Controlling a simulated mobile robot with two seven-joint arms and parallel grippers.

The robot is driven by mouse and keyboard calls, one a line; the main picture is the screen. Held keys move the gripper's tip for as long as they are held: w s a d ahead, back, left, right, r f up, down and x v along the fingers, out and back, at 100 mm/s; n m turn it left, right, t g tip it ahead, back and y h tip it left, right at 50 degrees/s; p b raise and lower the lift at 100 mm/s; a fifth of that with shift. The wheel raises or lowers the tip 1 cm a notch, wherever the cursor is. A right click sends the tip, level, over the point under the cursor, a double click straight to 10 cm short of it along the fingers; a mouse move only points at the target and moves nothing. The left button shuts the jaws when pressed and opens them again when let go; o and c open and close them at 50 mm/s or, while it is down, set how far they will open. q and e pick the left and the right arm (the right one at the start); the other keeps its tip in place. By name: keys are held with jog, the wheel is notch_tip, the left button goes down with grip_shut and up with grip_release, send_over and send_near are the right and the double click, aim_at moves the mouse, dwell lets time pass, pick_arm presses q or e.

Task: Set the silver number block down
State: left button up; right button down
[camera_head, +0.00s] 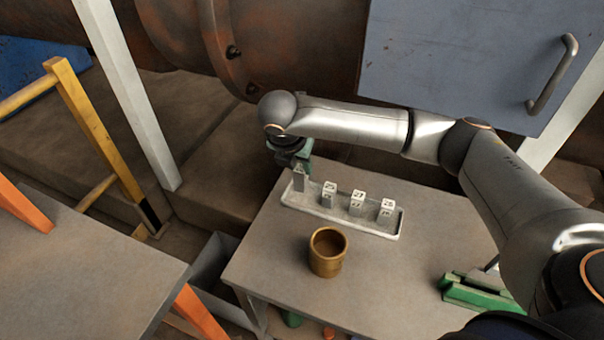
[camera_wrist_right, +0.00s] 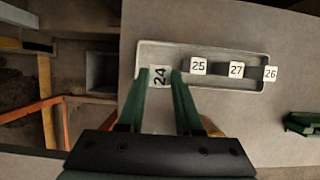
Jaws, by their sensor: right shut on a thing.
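The silver number block (camera_head: 299,181), marked 24 in the right wrist view (camera_wrist_right: 159,77), is upright at the left end of a pale shallow tray (camera_head: 348,223). My right gripper (camera_head: 301,163) is shut on it from above, with a green finger on each side in the wrist view. I cannot tell whether the block's underside touches the tray floor. Three similar blocks stand in a row to its right in the tray: 25 (camera_head: 328,195), 27 (camera_head: 356,204) and 26 (camera_head: 386,213). My left gripper is not in view.
The tray lies on a grey table (camera_head: 270,255). A brass-coloured cup (camera_head: 327,252) stands in front of the tray. A green object (camera_head: 478,291) lies at the table's right. A rusty pipe (camera_head: 290,50) and blue-grey panel (camera_head: 460,60) are behind. Another table (camera_head: 80,270) is at left.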

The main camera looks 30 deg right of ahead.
aim_at(301, 165)
jog(key=f, duration=0.1)
jog(key=w+d+f, duration=0.1)
jog(key=shift+w+d+f, duration=0.1)
jog(key=shift+w+f, duration=0.2)
jog(key=shift+f, duration=1.35)
jog(key=shift+f, duration=0.1)
jog(key=c, duration=0.6)
grip_release()
jog(key=v, duration=1.2)
